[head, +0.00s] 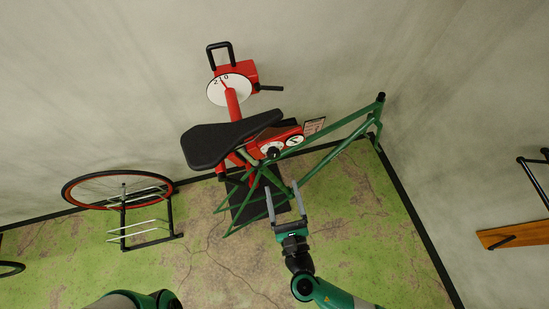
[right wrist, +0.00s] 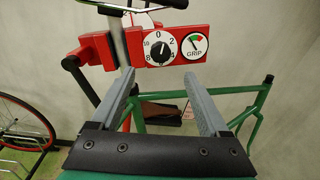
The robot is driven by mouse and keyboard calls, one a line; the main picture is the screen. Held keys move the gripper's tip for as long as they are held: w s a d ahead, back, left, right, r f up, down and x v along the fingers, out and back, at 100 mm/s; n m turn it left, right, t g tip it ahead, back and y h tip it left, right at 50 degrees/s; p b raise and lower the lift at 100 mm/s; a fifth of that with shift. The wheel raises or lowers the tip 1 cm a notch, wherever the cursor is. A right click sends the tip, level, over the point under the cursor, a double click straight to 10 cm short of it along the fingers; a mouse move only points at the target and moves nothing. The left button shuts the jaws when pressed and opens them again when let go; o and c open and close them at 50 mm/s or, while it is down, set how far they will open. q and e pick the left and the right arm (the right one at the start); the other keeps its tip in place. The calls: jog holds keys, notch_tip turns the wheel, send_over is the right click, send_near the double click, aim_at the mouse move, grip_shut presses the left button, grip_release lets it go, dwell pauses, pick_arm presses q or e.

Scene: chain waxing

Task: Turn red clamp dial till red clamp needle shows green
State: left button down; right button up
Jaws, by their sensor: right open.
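The red clamp (head: 283,137) is a red block on a stand, partly behind the green bicycle frame (head: 337,132) and black saddle (head: 218,140). Its dial (right wrist: 163,50) is a black knob on a white face numbered from 0 to 10. Right of it is the round GRIP gauge (right wrist: 194,52), with red and green sectors at its top; its needle is too small to read surely. My right gripper (head: 283,190) is open and empty, apart from the dial. In the right wrist view its fingers (right wrist: 159,79) point toward the clamp, below the dial. My left gripper is out of view.
Green frame tubes run close around my right gripper. A red scale-like device (head: 240,75) stands above the saddle against the wall. A wheel (head: 82,191) rests in a rack (head: 124,226) at left. A wooden shelf (head: 520,235) is at right. Floor at lower right is clear.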

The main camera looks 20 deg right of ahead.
aim_at(274, 157)
jog(key=x, duration=1)
jog(key=shift+d, duration=0.1)
grip_shut()
